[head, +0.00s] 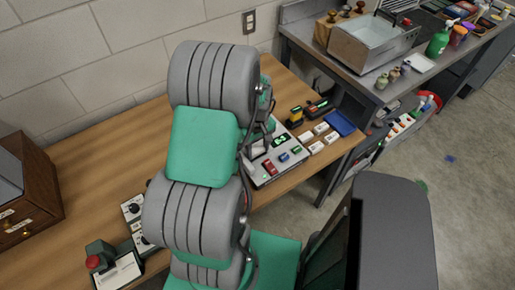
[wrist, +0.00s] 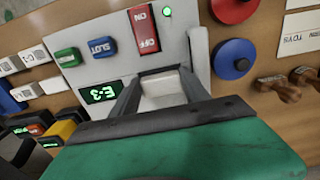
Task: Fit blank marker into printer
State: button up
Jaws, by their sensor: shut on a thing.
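The printer (wrist: 95,18) is a pale grey panel on the wooden bench; it also shows beside my arm in the head view (head: 262,182). It carries a red ON/OFF switch (wrist: 145,28), a blue SLOT button (wrist: 102,49), a green button (wrist: 68,57), a lit green lamp (wrist: 167,12) and a display reading E-3 (wrist: 100,93). My gripper (wrist: 158,82) is shut on a plain white block, the blank marker (wrist: 163,90), at the printer's face. I cannot tell whether the marker sits in a slot. In the head view my arm hides most of the gripper.
Several white tiles (head: 319,128) and a blue tray (head: 341,123) lie right of the printer. Blue (wrist: 233,60) and red round pieces (wrist: 232,8) and wooden-handled stamps (wrist: 278,88) lie on its other side. A wooden cabinet (head: 32,190) stands at the bench's left.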

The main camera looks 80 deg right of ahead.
jog(key=shift+f+b, duration=0.3)
jog(key=shift+f, duration=0.15)
jog(key=o, duration=1.4)
notch_tip(320, 180, up, 8)
jog(key=shift+f+b, duration=0.1)
jog(key=shift+b, duration=0.35)
jog(key=shift+s, duration=0.1)
